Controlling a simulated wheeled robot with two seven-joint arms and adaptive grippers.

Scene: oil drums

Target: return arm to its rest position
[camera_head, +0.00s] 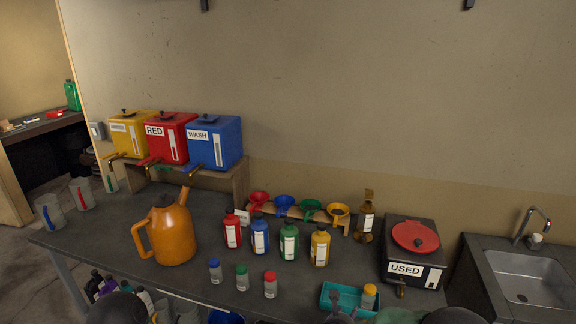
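The dark rounded shapes at the lower left and lower right edges look like parts of my arms. My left gripper does not show. A small yellow-capped jar (369,296) stands in the tray's right side.
On the dark bench stand an orange jug (173,236), several coloured bottles (260,237), three small capped jars (242,279) and a USED drum (411,252). Yellow, red and blue drums (215,143) sit on a raised shelf. A sink (530,280) is at right.

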